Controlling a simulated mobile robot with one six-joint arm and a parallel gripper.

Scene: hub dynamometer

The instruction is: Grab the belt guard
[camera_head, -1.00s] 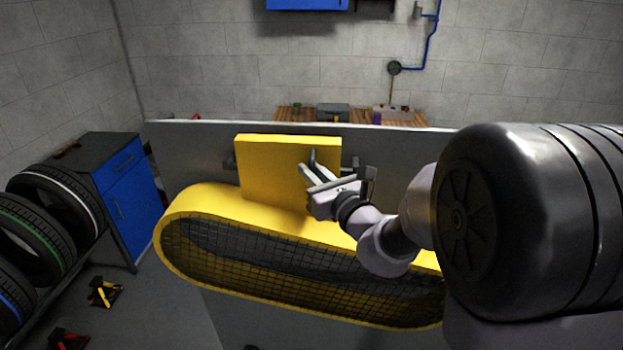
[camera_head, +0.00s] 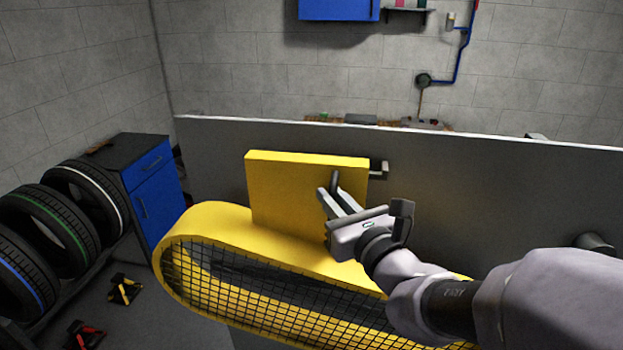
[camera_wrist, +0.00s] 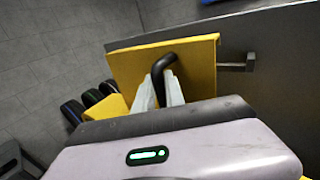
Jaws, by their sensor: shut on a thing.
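The yellow belt guard (camera_head: 215,225) has a long rounded body with a black mesh front and an upright yellow plate (camera_head: 275,185) above it. It is in front of a grey panel (camera_head: 500,185). My gripper (camera_head: 332,190) is at the right part of the plate, shut on a dark bent handle. The handle (camera_wrist: 165,60) shows between the fingertips in the wrist view, against the yellow plate (camera_wrist: 195,60). My arm hides the guard's lower right end. I cannot tell whether the guard still touches the panel.
A metal bracket (camera_head: 379,168) sticks out from the panel right of the plate. Tyres (camera_head: 85,200) on a rack and a blue-fronted cabinet (camera_head: 155,195) stand at the left. Red and yellow objects (camera_head: 124,290) lie on the floor nearby. A grey cylinder (camera_head: 595,243) sits on the panel's right side.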

